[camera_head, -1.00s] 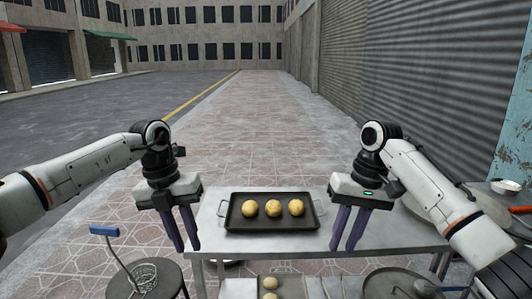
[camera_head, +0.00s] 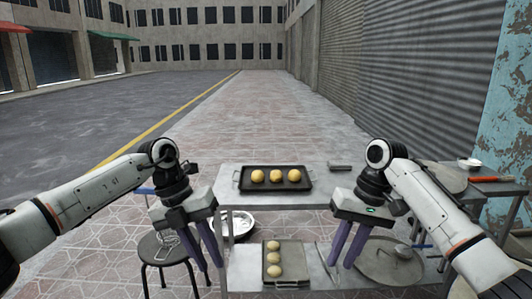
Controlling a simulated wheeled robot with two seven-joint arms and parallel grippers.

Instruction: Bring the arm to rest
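My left gripper (camera_head: 211,267) hangs with its purple fingers pointing down, at the left front of the metal table (camera_head: 330,199). Its fingers are apart with nothing between them. My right gripper (camera_head: 341,265) hangs at the right front of the table, its purple fingers also apart and empty. Both arms are bent, reaching in from the lower left and lower right. Neither gripper appears to hold anything.
A dark tray (camera_head: 240,184) with three dough balls (camera_head: 275,176) sits on the table top. A lower shelf has a tray (camera_head: 288,264) with more dough balls. A black stool (camera_head: 160,250) stands left, a round lid (camera_head: 390,262) lies right, and a side table (camera_head: 485,188) stands far right.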

